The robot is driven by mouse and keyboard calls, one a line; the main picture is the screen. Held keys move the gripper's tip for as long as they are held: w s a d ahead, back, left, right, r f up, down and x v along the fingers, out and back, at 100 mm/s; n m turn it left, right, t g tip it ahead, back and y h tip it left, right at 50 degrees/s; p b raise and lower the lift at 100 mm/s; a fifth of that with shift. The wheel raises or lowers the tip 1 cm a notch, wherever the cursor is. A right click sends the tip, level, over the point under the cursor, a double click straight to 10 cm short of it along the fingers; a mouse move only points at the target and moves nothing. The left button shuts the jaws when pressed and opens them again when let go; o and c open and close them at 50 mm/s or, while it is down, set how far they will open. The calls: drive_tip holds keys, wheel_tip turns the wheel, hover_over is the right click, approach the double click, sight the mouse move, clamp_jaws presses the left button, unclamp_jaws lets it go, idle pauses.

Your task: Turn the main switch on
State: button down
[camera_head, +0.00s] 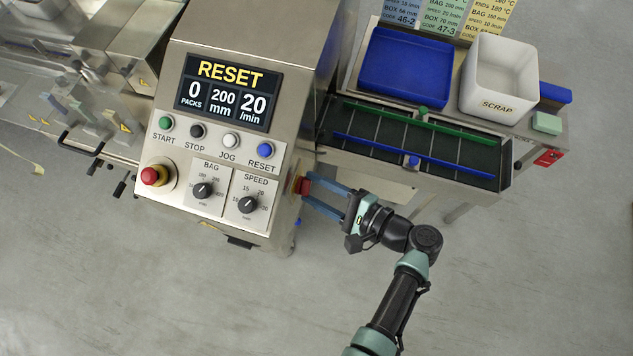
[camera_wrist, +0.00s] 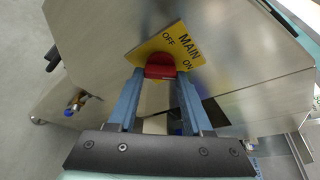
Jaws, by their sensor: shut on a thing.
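The main switch is a red handle (camera_wrist: 160,66) on a yellow plate (camera_wrist: 178,40) marked MAIN, OFF and ON, in the wrist view. In the head view the red handle (camera_head: 305,186) shows on the right side of the steel control cabinet (camera_head: 250,50). My gripper (camera_head: 307,186) reaches it from the right, its two blue fingers closed around the handle. In the wrist view the fingertips of my gripper (camera_wrist: 160,73) sit on either side of the handle. The handle's pointing direction is partly hidden, so I cannot tell its exact setting.
The cabinet's screen (camera_head: 229,91) is lit and reads RESET, 0 packs. A red emergency stop (camera_head: 154,175) is on the front panel. A conveyor (camera_head: 410,140), a blue tray (camera_head: 418,70) and a white SCRAP bin (camera_head: 500,80) stand right. The floor below is clear.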

drive_tip(key=shift+m+p, duration=0.3)
drive_tip(key=shift+m, duration=0.1)
drive_tip(key=shift+c, duration=1.6)
unclamp_jaws()
drive_tip(key=shift+d, duration=0.15)
drive_tip(key=b+v, duration=0.2)
drive_tip(key=v, duration=1)
drive_tip(key=shift+s+d+r, duration=0.15)
drive_tip(key=shift+d+r, duration=0.05)
drive_tip(key=shift+d, duration=0.1)
